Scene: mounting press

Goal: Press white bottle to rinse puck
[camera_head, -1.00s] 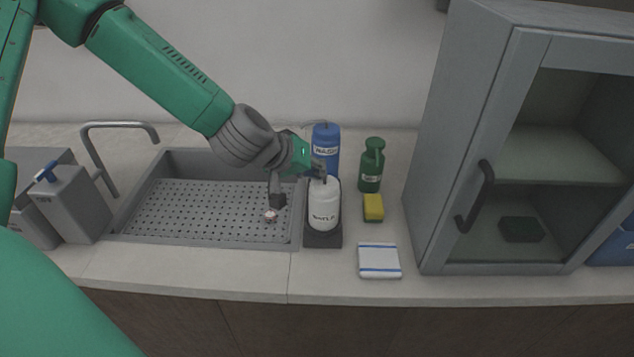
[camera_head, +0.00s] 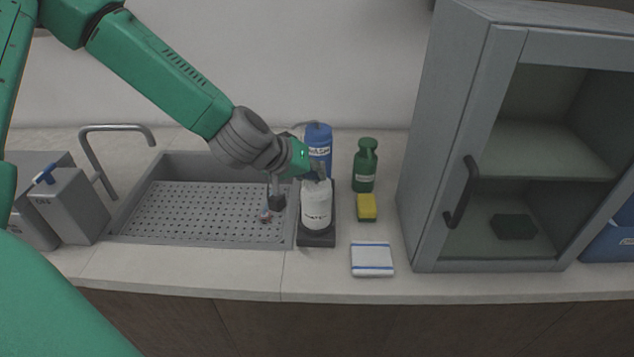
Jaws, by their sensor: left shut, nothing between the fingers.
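The white bottle (camera_head: 316,208) stands upright on a dark square base (camera_head: 317,240) at the right edge of the sink. My left gripper (camera_head: 319,173) is shut at the top of the bottle, with nothing in its fingers; it hides the bottle's top, and I cannot tell whether it touches. A dark part (camera_head: 277,197) hangs left of the bottle, over the sink; I cannot tell what it belongs to. Below it is a small whitish and reddish thing (camera_head: 265,214), perhaps the puck, with a bluish streak above it. My right gripper is not in view.
The sink (camera_head: 190,213) has a perforated floor and a tap (camera_head: 120,128). A blue bottle (camera_head: 319,142) stands behind the white one. A green bottle (camera_head: 365,168), yellow sponge (camera_head: 366,207) and folded cloth (camera_head: 372,258) are right of it. A grey cabinet (camera_head: 430,150) stands farther right.

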